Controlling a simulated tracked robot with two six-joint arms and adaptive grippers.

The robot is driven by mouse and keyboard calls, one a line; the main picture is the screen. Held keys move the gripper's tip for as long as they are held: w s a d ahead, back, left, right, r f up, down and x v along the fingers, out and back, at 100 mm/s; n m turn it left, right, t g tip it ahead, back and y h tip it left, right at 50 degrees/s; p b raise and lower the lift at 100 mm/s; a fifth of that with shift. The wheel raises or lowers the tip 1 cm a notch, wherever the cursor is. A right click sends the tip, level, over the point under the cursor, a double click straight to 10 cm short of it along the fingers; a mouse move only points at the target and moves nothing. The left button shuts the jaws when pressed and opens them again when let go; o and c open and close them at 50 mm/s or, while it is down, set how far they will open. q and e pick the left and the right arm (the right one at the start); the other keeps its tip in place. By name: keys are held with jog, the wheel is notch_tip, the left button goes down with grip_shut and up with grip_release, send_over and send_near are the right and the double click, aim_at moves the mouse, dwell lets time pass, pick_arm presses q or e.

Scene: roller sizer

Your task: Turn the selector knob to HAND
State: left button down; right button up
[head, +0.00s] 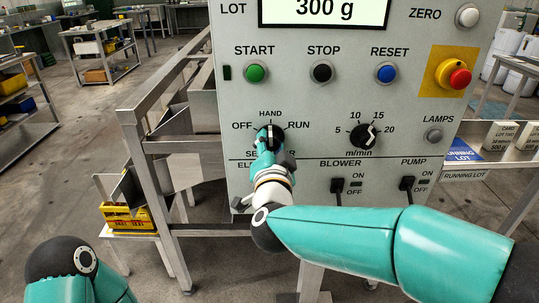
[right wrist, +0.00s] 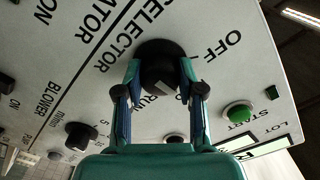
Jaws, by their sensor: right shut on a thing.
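The black selector knob (head: 271,131) is on the grey control panel (head: 300,100), below the START button, with OFF to its left, HAND above and RUN to its right. My right gripper (head: 268,145) is shut on the knob from the front. In the right wrist view, its two fingers (right wrist: 161,80) sit on either side of the round black knob (right wrist: 160,52). The HAND label is hidden in that view. The knob's pointer is mostly covered, so I cannot tell its setting. My left gripper is not in view.
The m/min speed dial (head: 363,135) is right of the selector. The green START (head: 255,73), black STOP (head: 322,72) and blue RESET (head: 386,72) buttons are above. A red emergency button (head: 459,79) is at the right. Blower (head: 337,186) and pump (head: 407,184) switches are below.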

jog(key=shift+d+m, duration=0.1)
jog(key=shift+m, duration=0.3)
jog(key=o, duration=1.1)
jog(key=shift+o, duration=0.2)
jog(key=s, duration=1.2)
jog(key=shift+d, duration=0.15)
